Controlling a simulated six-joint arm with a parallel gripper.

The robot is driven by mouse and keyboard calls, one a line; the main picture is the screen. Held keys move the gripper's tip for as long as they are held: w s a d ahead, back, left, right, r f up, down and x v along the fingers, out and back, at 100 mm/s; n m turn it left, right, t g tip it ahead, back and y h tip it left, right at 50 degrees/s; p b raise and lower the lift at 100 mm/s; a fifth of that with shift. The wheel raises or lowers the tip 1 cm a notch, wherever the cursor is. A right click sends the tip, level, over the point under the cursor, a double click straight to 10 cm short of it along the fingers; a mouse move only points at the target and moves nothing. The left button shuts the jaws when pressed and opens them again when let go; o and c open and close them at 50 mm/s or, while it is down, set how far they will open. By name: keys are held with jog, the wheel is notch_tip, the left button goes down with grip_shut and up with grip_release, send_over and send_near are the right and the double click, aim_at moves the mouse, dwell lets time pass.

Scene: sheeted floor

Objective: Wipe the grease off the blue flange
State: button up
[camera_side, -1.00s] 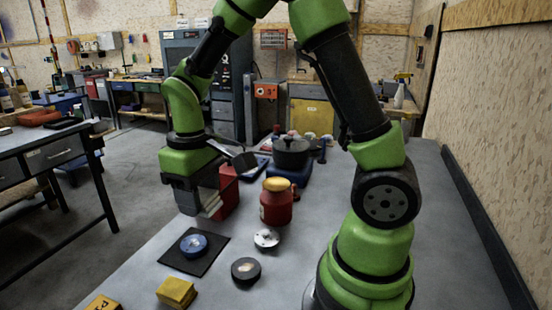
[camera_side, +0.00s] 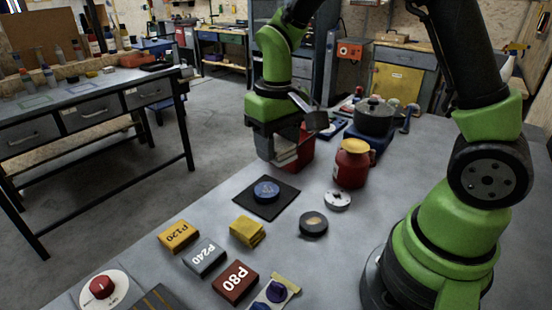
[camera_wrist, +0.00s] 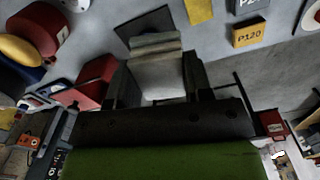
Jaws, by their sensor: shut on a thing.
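The blue flange (camera_side: 267,190) lies flat on a black square mat (camera_side: 286,203) on the grey table in the side view. A darker mark shows on its top, but I cannot tell whether it is grease. My gripper (camera_side: 285,156) is just behind and above the flange, pointing down. It is shut on a folded grey-white cloth (camera_side: 286,152), which appears clear of the flange. In the wrist view the cloth (camera_wrist: 157,70) sits between the two fingers. Part of the black mat (camera_wrist: 142,24) shows beyond it; the flange is hidden there.
A red bin (camera_side: 306,151) stands close behind my gripper, a red yellow-lidded jar (camera_side: 351,168) to its right. A pale disc (camera_side: 337,200), dark disc (camera_side: 313,224) and yellow sponge (camera_side: 247,231) lie near the mat. Labelled blocks (camera_side: 205,257) lie in front.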

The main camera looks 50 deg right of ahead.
aim_at(259, 197)
jog(key=shift+w+d+f+m, duration=0.4)
jog(key=shift+w+f+m, duration=0.75)
jog(key=shift+f+m, duration=1.4)
jog(key=shift+w+d+f+m, duration=0.45)
jog(key=shift+w+f+m, duration=0.65)
jog(key=shift+f+m, duration=1.4)
jog(key=shift+w+d+f+m, duration=0.4)
jog(key=shift+w+f+m, duration=0.75)
jog(key=shift+f+m, duration=1.35)
jog(key=shift+d+m, duration=0.25)
jog(key=shift+d, duration=0.45)
jog(key=shift+c, duration=0.2)
jog(key=shift+d, duration=1.95)
jog(key=shift+a, duration=2.75)
notch_tip(259, 197, up, 8)
